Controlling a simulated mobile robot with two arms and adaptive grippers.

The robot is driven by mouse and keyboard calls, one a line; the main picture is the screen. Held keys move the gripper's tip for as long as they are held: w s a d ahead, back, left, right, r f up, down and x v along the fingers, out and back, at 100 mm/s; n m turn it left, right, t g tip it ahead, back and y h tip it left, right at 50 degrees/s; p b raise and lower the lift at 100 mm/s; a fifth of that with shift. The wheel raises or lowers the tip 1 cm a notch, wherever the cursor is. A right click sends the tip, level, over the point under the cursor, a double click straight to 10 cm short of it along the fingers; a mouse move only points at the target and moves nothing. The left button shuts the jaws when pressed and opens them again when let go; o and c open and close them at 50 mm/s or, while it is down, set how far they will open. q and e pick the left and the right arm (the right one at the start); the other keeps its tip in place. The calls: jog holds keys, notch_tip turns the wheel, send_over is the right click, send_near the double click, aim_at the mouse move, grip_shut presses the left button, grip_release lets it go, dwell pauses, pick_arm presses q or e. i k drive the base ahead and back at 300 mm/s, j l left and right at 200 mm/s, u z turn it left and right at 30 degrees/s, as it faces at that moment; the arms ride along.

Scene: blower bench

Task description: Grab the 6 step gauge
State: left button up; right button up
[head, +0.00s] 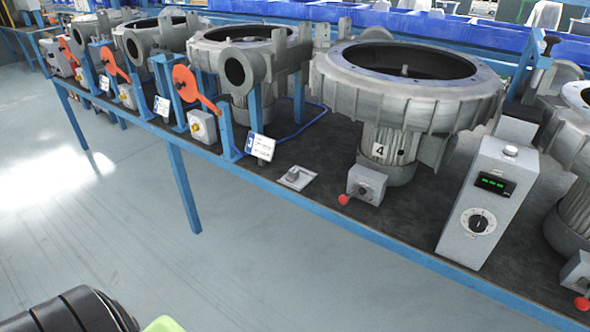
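I cannot pick out with certainty a step gauge marked 6. A small flat grey plate with a raised dark piece (295,178) lies on the dark bench top near its front edge, but it is too small to identify. Orange pieces with long arms stand along the front edge at the left; the nearest is an orange arm (192,86) beside a white label card (260,146). The writing on the cards is too small to read.
The blue-framed bench (330,205) runs diagonally across the view. A large grey blower (405,88) marked 4 stands on it, with more blowers on both sides. A grey control box (487,200) with a green display and dial stands at right. The floor (200,270) in front is clear.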

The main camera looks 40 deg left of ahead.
aim_at(294, 172)
jog(key=i+l+z, duration=0.1)
jog(key=l+z, duration=0.15)
jog(key=z, duration=0.15)
jog(key=i+l+z, duration=0.1)
jog(key=z, duration=0.25)
jog(key=i+l+z, duration=0.15)
jog(key=z, duration=0.25)
jog(key=i+l+z, duration=0.2)
jog(key=z, duration=0.15)
jog(key=k+u, duration=0.1)
jog(key=u, duration=2.85)
